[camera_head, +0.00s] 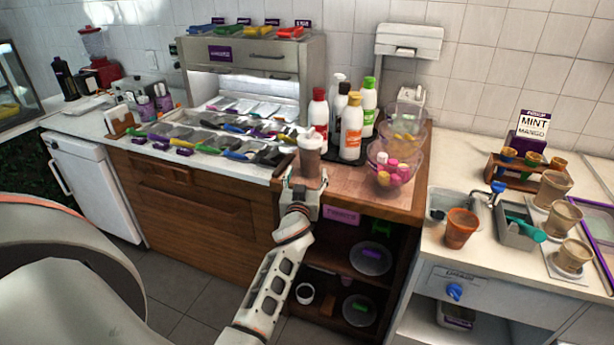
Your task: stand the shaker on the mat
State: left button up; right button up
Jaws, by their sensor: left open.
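The shaker (311,160) is brownish with a pale top and stands upright at the front of the wooden counter end, just left of the sauce bottles. My left gripper (304,181) is at the shaker's lower part, reaching from the front. It is open, with the shaker at or between its fingers; contact cannot be told. A dark mat (364,160) lies under the bottles, mostly covered by them. The shaker's base is hidden by the gripper, so I cannot tell whether it rests on the mat. My right gripper is not in view.
Several sauce bottles (351,127) stand close behind and right of the shaker. A clear bowl (391,172) with pink-lidded items is further right. Topping trays with spatulas (212,136) fill the counter to the left. Open shelves (349,262) lie below the counter.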

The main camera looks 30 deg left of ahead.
pick_arm(q)
jog(key=s+d+f+m+g+h, duration=0.1)
jog(key=s+d+f+m+h, duration=0.2)
jog(key=s+d+f, duration=0.45)
jog(key=s+d+f+m+g+h, duration=0.1)
jog(key=s+d+f+m+h, duration=0.25)
jog(key=s+f, duration=0.65)
jog(key=s+d+f+m+g+h, duration=0.1)
jog(key=s+d+f, duration=0.3)
jog(key=s, duration=0.5)
jog(key=s+d+f+m+g+h, duration=0.2)
jog(key=s+d+f, duration=0.3)
jog(key=s+d, duration=0.4)
jog(key=shift+s+f+h, duration=0.2)
jog(key=shift+h, duration=0.25)
jog(key=shift+a, duration=0.15)
